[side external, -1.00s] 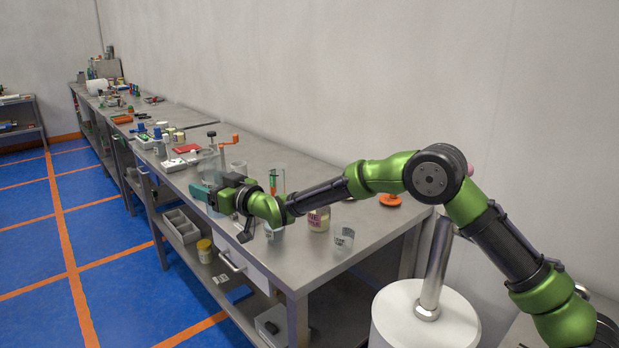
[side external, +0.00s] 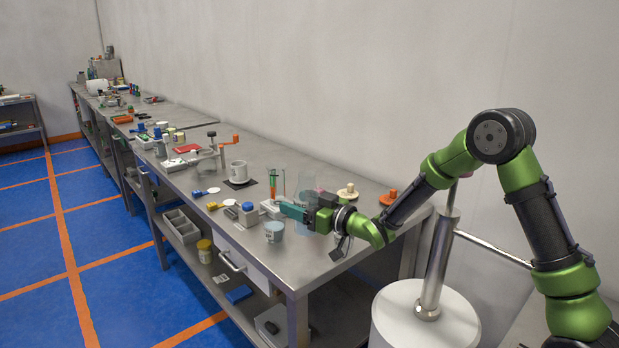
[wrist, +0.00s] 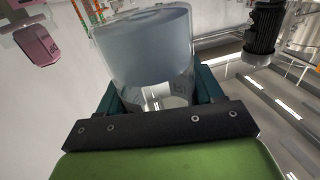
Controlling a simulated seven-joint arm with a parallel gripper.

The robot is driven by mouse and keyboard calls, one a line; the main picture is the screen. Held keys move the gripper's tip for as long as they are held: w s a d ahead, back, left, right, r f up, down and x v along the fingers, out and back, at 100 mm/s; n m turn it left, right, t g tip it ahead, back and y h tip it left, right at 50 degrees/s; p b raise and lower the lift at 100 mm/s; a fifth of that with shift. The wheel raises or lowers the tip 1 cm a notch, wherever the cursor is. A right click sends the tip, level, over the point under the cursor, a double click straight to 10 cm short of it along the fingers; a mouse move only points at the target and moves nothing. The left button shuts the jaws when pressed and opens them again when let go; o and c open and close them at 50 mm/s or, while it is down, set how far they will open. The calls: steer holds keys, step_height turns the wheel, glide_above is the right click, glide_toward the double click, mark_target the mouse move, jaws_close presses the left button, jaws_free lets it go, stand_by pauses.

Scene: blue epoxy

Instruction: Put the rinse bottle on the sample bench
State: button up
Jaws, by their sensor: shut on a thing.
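My gripper (side external: 300,212) is over the near end of the grey steel bench (side external: 300,262). Its teal fingers are shut on a clear cylindrical container, which I take to be the rinse bottle; it shows above the fingers in the side view (side external: 307,188). In the wrist view the rinse bottle (wrist: 148,45) fills the middle, with grey-blue contents and faint print, between the teal fingers (wrist: 160,100). It looks roughly upright. My gripper partly hides it, and I cannot tell whether its base touches the bench.
The bench's near corner is bare.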

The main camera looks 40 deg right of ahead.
steer(key=shift+n+y, duration=0.3)
steer(key=shift+y, duration=0.1)
steer(key=f, duration=0.3)
steer(key=s+a+f, duration=0.1)
steer(key=shift+s+a+f, duration=0.1)
steer(key=shift+f, duration=2.05)
steer(key=shift+f, duration=0.15)
steer(key=o, duration=1.2)
